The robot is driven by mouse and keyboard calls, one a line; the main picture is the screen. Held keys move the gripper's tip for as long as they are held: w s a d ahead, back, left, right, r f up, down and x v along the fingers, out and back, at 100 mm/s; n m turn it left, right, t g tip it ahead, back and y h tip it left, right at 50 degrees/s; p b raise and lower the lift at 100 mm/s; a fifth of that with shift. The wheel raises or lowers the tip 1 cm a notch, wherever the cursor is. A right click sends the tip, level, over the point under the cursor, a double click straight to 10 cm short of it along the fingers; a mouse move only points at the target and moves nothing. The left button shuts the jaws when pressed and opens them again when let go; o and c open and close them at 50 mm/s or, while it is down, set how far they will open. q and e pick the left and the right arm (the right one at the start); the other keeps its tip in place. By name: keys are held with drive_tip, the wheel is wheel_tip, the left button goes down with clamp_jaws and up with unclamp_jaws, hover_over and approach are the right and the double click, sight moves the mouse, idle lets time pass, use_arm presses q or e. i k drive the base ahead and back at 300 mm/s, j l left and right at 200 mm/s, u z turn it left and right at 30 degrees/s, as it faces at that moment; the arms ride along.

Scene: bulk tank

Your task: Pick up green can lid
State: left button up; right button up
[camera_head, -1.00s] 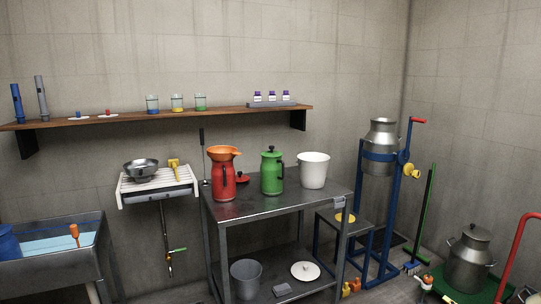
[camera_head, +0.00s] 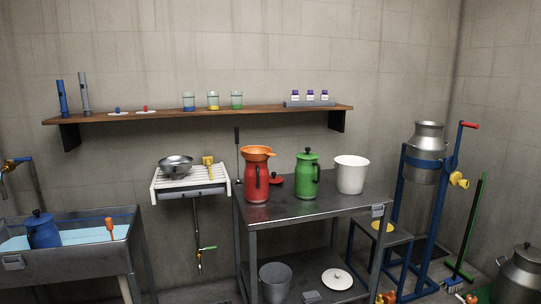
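The green can (camera_head: 307,178) stands upright on the metal table, between the red can and the white bucket. Its green lid (camera_head: 307,154), with a dark knob on top, sits on the can's mouth. The can's dark handle is on its right side. Neither of my grippers shows in the head view.
The metal table (camera_head: 290,208) also holds a red can (camera_head: 256,182) with an orange funnel (camera_head: 258,153), a small red lid (camera_head: 276,179) and a white bucket (camera_head: 351,175). The table's front strip is bare. A wooden shelf (camera_head: 200,115) runs above. A sink (camera_head: 70,262) stands left.

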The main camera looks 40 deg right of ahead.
sight(307, 156)
drive_tip(key=l+u, duration=0.5)
drive_tip(key=l, duration=0.35)
drive_tip(key=l+u, duration=0.25)
drive_tip(key=l, duration=1.3)
drive_tip(key=k+l+u, duration=0.1)
drive_tip(key=l, duration=0.5)
drive_tip(key=k+l, duration=0.1)
drive_tip(key=l, duration=0.5)
drive_tip(key=l+u, duration=0.05)
